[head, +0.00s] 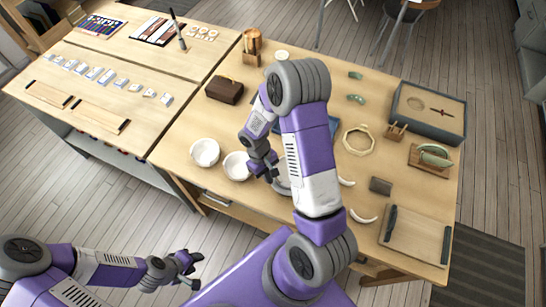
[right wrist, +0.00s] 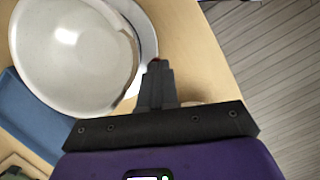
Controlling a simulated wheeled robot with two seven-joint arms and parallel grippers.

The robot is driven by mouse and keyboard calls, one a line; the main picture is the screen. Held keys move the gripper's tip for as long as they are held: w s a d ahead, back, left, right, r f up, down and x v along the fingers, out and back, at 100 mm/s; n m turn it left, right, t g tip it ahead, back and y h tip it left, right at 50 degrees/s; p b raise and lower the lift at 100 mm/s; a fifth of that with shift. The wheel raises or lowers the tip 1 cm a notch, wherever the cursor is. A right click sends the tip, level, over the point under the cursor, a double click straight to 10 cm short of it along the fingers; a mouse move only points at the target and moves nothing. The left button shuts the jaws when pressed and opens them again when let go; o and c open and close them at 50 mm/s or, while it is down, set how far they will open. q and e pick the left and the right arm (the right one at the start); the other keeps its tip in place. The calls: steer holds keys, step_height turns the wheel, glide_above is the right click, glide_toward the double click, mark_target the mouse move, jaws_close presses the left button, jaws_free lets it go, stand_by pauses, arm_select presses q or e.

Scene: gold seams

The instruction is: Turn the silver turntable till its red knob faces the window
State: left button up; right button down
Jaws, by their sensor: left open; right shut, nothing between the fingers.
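The silver turntable (right wrist: 150,48) shows in the right wrist view as a grey rim under a large pale bowl (right wrist: 75,50). In the head view a sliver of the bowl or turntable shows by my right gripper; my arm hides most of it. A small reddish spot shows at my right fingertips in the wrist view; I cannot tell if it is the knob. My right gripper (head: 266,171) is shut and empty, its fingertips (right wrist: 157,68) close beside the turntable's rim; contact is unclear. My left gripper (head: 190,262) is open and empty, off the table's front. No window is in view.
Two white bowls (head: 205,152) (head: 236,166) stand left of my right gripper. A blue tray or mat (right wrist: 28,112) lies beside the turntable. A brown box (head: 224,90), an octagonal wooden frame (head: 359,140) and a grey tray (head: 428,112) stand farther off. Pale curved pieces (head: 362,217) lie right.

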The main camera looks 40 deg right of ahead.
arm_select(q)
steer(key=shift+s+d+f+b, duration=0.1)
steer(key=shift+f+b, duration=0.35)
arm_select(e)
steer(key=shift+s+a+n+h, duration=0.15)
steer(key=shift+s+n, duration=0.3)
steer(key=shift+n, duration=0.15)
steer(key=shift+s+a+n+h, duration=0.15)
steer(key=shift+s+n, duration=0.25)
steer(key=shift+n, duration=0.2)
stand_by(2.6)
